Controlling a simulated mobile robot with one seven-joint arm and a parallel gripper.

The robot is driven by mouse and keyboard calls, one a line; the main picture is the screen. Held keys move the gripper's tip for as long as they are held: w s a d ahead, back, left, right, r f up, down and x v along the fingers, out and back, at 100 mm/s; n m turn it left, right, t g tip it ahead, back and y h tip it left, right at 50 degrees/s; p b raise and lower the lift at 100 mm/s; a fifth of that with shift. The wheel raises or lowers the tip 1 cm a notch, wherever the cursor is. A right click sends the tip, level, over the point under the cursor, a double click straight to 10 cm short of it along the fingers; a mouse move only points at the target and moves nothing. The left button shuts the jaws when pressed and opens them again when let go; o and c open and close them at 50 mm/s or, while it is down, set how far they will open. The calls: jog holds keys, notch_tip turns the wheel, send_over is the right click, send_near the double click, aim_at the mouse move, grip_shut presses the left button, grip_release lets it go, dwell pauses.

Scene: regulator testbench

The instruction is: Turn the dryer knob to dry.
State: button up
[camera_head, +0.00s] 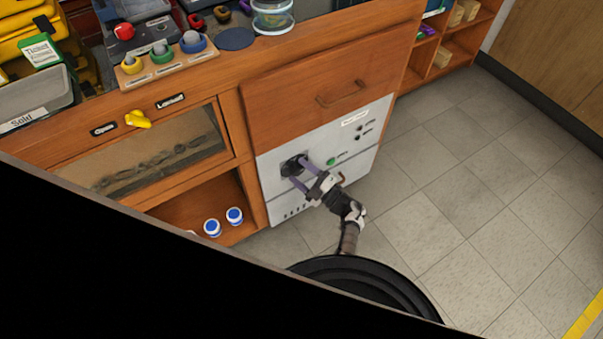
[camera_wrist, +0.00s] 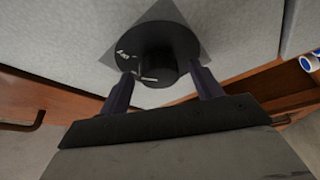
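The dryer knob (camera_head: 291,163) is a round black dial on the grey-white front panel of the dryer (camera_head: 270,182), in the lower cabinet. In the wrist view the knob (camera_wrist: 152,42) has a raised central grip and small white markings that I cannot read surely. My gripper (camera_head: 297,169) reaches the panel at the knob. In the wrist view my gripper (camera_wrist: 162,76) has its two purple fingers spread, one on each side of the raised grip. Gaps show between the fingers and the grip. Which setting the knob points to is not clear.
A green button (camera_head: 331,161) and small black knobs (camera_head: 359,133) sit right of the dryer knob. A wooden drawer (camera_head: 330,93) is above. Two blue-and-white jars (camera_head: 213,227) stand on the open shelf at left. The tiled floor (camera_head: 470,210) at right is clear.

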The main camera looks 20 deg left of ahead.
jog(key=b+v, duration=0.1)
jog(key=v, duration=1.3)
jog(key=shift+w, duration=0.1)
